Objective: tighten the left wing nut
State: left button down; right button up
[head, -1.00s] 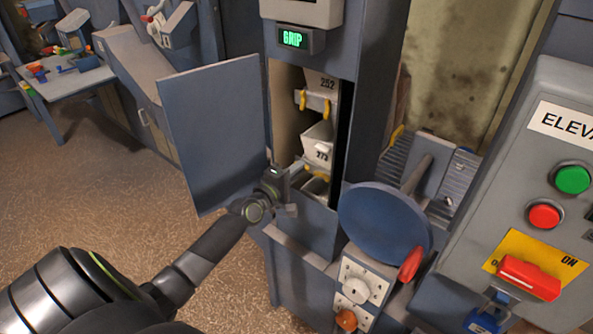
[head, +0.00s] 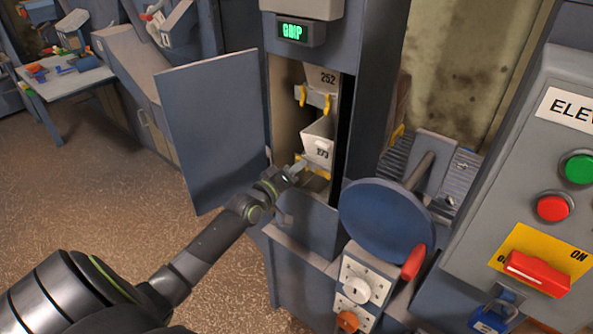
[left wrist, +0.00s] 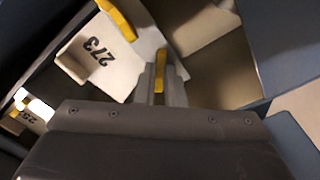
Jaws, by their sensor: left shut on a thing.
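The white bucket marked 273 (head: 318,148) hangs inside the open elevator casing; it also shows in the left wrist view (left wrist: 88,62), tilted in the picture. My left gripper (head: 296,172) reaches into the opening at the bucket's lower left. In the left wrist view, its fingers (left wrist: 160,76) are shut on a yellow wing nut (left wrist: 160,68), the left one. Another yellow wing nut (left wrist: 117,18) stands apart from the fingers on the bucket's other side. The gripped nut is mostly hidden in the head view. My right gripper is not in view.
The bucket marked 252 (head: 321,77) hangs above, with two yellow wing nuts. A blue disc (head: 385,220) with a red handle and a control panel (head: 530,160) are at the right.

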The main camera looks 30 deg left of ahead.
pick_arm(q)
jog(key=m+b, duration=0.4)
jog(key=m, duration=0.6)
jog(key=shift+b, duration=0.3)
dwell(0.4)
jog(key=c, duration=1.5)
grip_release()
